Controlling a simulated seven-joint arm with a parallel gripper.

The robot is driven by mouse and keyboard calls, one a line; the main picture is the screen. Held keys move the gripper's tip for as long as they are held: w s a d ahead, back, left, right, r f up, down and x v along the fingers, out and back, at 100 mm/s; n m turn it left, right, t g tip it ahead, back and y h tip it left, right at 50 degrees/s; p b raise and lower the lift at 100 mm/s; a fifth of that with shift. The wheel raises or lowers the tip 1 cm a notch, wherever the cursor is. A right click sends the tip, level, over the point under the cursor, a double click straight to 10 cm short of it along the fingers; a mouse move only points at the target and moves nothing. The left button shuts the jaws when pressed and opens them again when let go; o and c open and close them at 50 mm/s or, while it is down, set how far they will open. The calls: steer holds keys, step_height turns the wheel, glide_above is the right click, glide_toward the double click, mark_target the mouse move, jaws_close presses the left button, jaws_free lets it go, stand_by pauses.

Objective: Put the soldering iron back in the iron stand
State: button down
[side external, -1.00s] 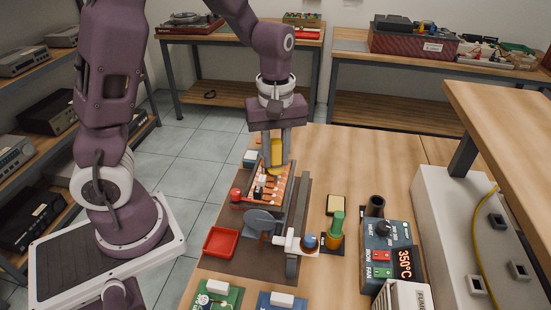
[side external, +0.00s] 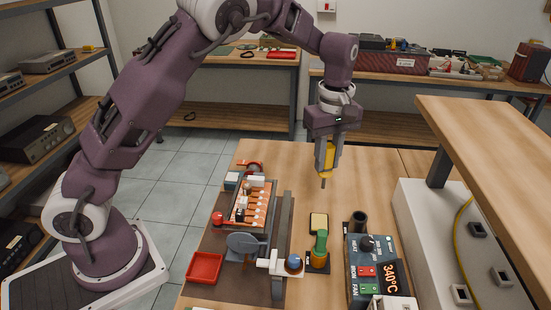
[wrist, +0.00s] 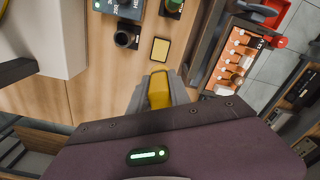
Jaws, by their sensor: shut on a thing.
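The yellow soldering iron (side external: 327,157) is in my gripper (side external: 326,165), which is shut on it above the bench. Its dark tip points down, clear of the surface. In the wrist view the yellow handle (wrist: 158,90) shows between the fingers. The iron stand, a dark upright cup (side external: 358,220), is beside the control station (side external: 370,268), nearer the side camera than my gripper and a little to the right. In the wrist view the stand (wrist: 125,39) shows its open mouth. The iron is apart from it.
A yellow sponge (side external: 318,223) lies left of the stand. A green-and-orange upright item (side external: 319,250) stands in front of it. A circuit board in a holder (side external: 252,203) and a red tray (side external: 204,267) are left. A raised shelf (side external: 490,135) overhangs the right.

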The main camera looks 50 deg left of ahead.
steer(key=w+d+f, duration=0.4)
steer(key=w+d, duration=0.1)
steer(key=d, duration=0.3)
step_height(320, 180, down, 6)
steer(key=shift+w+d+f+m, duration=0.15)
steer(key=shift+d+f+m, duration=0.05)
steer(key=shift+m, duration=0.2)
steer(key=c, duration=0.6)
jaws_free()
steer(key=shift+r, duration=3.5)
